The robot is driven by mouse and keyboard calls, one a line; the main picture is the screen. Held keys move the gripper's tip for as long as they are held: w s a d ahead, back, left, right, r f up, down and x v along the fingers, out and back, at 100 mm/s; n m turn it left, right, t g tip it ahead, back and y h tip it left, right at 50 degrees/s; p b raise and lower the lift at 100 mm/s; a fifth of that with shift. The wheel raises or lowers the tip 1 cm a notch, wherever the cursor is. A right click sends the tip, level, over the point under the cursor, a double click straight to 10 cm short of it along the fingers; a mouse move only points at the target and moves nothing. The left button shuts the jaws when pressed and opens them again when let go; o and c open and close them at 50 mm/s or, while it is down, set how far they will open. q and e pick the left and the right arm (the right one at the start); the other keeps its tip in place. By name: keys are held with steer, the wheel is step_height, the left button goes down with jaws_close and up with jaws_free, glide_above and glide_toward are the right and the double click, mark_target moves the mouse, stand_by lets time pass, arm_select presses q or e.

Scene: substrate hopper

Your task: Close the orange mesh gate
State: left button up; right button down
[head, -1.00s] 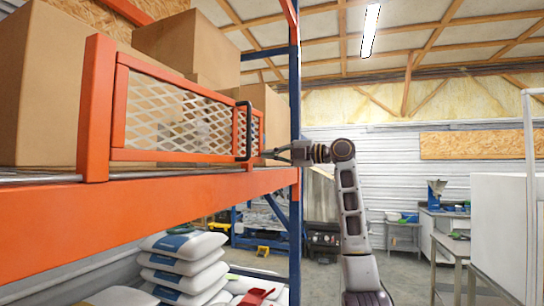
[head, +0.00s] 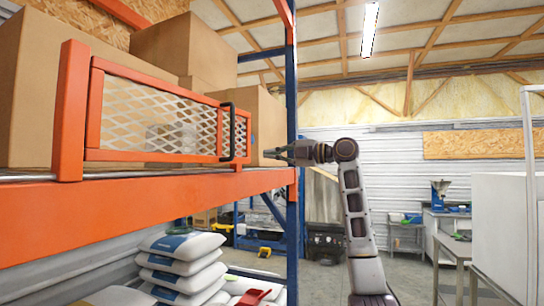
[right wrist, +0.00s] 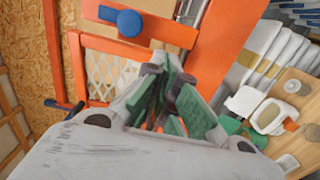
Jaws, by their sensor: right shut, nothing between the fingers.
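The orange mesh gate (head: 160,115) stands upright along the front of the shelf in the head view, with its orange frame and pale mesh in front of cardboard boxes. A black upright handle (head: 228,131) is on it near its right end. My right gripper (head: 268,153) is shut and empty, to the right of the handle and apart from it. In the right wrist view, my gripper's green-padded fingers (right wrist: 168,72) are close together, with the gate's mesh (right wrist: 103,75) beyond them to the left. I cannot tell whether the gate is fully closed. My left gripper is out of view.
An orange shelf beam (head: 150,204) runs below the gate, with a blue rack upright (head: 292,100) at its right. White sacks (head: 180,265) are stacked beneath. A blue knob (right wrist: 130,22) sits on an orange bar.

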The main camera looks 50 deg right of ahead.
steer(key=shift+w+d, duration=0.1)
steer(key=shift+w, duration=0.05)
steer(key=s+d+b, duration=0.1)
steer(key=s+d, duration=0.3)
steer(key=d, duration=0.3)
steer(key=shift+s+d, duration=0.15)
steer(key=shift+s, duration=0.05)
steer(key=shift+f, duration=0.1)
stand_by(0.3)
